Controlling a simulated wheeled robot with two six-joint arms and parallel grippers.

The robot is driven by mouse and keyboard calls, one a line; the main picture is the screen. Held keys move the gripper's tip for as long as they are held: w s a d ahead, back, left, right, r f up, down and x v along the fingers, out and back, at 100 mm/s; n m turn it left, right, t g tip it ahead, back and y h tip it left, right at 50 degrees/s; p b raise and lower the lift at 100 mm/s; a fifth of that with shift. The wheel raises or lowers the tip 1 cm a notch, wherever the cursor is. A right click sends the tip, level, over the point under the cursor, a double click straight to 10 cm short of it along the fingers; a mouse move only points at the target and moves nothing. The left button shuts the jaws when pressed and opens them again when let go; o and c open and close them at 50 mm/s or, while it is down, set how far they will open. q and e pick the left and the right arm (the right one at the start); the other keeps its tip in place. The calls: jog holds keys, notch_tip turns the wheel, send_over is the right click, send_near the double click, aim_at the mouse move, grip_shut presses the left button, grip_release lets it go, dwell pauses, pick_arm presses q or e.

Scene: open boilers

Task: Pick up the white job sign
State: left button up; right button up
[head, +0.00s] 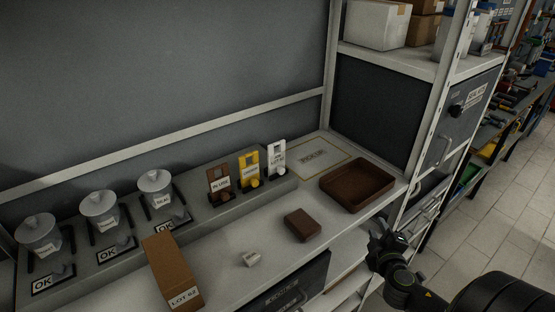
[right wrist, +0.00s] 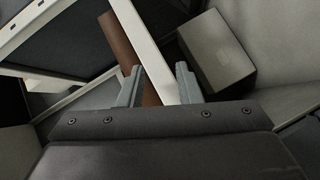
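The white job sign (head: 276,157) stands upright on the grey ledge at the back of the bench, at the right end of a row of three signs. It has a cut-out near its top and dark lettering too small to read surely. A brown sign (head: 219,180) and a yellow sign (head: 248,170) stand left of it. My right gripper (head: 385,246) is low at the bench's right front, well away from the white sign. In the right wrist view its two fingers (right wrist: 158,82) are apart with nothing held between them. My left gripper is not in view.
A brown tray (head: 357,202) and a marked rectangle (head: 312,157) lie right of the signs. Lidded pots (head: 100,207) stand left. A shelf post (head: 428,110) rises at right.

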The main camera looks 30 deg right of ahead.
jog(key=w+a+r+n+t+y, duration=0.2)
jog(key=w+a+r+n+y, duration=0.2)
jog(key=r+n+y, duration=0.5)
jog(key=w+a+r+n+t+y, duration=0.2)
jog(key=w+a+r+n+y, duration=0.25)
jog(key=r+n, duration=0.5)
jog(key=n+g+b, duration=0.3)
jog(key=n+b, duration=0.4)
jog(key=b, duration=0.3)
send_near(283, 171)
jog(key=x, duration=0.4)
jog(key=shift+w+r+p, duration=0.2)
jog(key=shift+r+p, duration=0.1)
jog(key=shift+p, duration=0.05)
jog(key=shift+f+p+x, duration=0.15)
jog(key=shift+p+x, duration=0.1)
jog(key=shift+x, duration=0.7)
jog(key=shift+f+p+x, duration=0.15)
jog(key=shift+p+x, duration=0.05)
jog(key=shift+x, duration=0.75)
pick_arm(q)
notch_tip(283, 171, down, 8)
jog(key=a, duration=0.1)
pick_arm(e)
jog(key=shift+s, duration=0.1)
